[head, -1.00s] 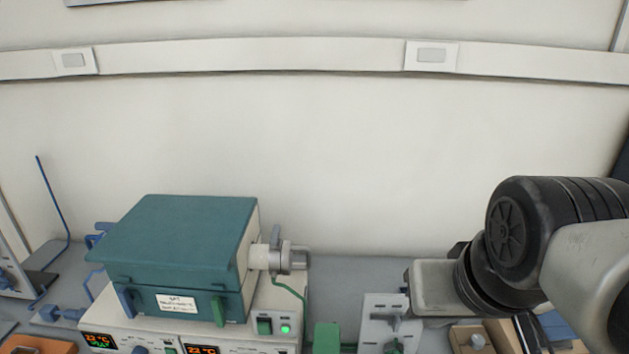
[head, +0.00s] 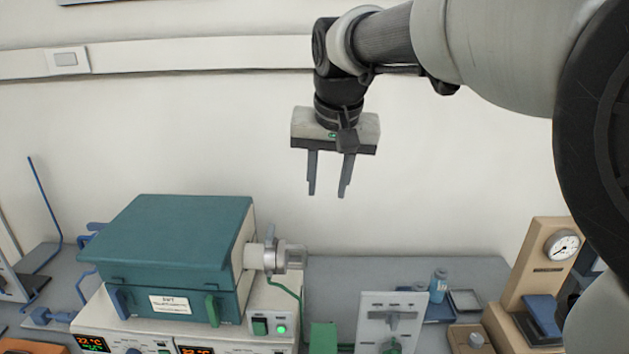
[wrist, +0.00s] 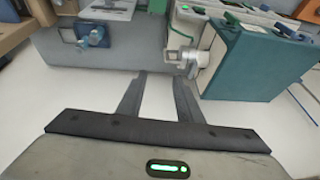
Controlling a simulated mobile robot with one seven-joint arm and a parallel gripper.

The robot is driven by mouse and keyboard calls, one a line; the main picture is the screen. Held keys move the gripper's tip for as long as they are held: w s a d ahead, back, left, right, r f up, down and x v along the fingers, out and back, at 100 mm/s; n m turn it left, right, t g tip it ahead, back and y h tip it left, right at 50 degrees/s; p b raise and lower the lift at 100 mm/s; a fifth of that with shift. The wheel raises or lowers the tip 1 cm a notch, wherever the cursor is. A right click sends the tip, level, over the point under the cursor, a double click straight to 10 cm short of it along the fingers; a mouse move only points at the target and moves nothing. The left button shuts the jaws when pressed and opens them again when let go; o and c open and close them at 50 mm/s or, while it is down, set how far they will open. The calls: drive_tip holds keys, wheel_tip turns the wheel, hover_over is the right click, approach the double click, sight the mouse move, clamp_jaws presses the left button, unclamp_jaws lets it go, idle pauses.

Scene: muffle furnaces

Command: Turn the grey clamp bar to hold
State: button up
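A grey bar (head: 393,320) lies roughly level across a pale upright plate (head: 375,302) right of the furnace. Another grey metal fitting with an upright lever (head: 270,250) sits on the stub at the furnace's right side; it also shows in the wrist view (wrist: 187,54). I cannot tell for sure which one is the clamp bar. My gripper (head: 327,195) hangs fingers down, open and empty, above and behind the bench items. It touches nothing. In the wrist view its two fingers (wrist: 159,76) are apart with only wall and bench between them.
A teal furnace (head: 180,245) stands on a white control unit with lit displays. A green block (head: 324,338) is beside the plate. Blue bottles (head: 438,285), a tray (head: 465,301) and a wooden gauge stand (head: 540,265) are to the right. Bare bench (head: 335,270) lies behind the plate.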

approach(270, 231)
drive_tip(key=shift+h, duration=0.4)
drive_tip(key=x, duration=0.8)
drive_tip(key=shift+w+a, duration=0.1)
drive_tip(key=shift+a, duration=0.3)
drive_tip(key=shift+b, duration=0.3)
clamp_jaws()
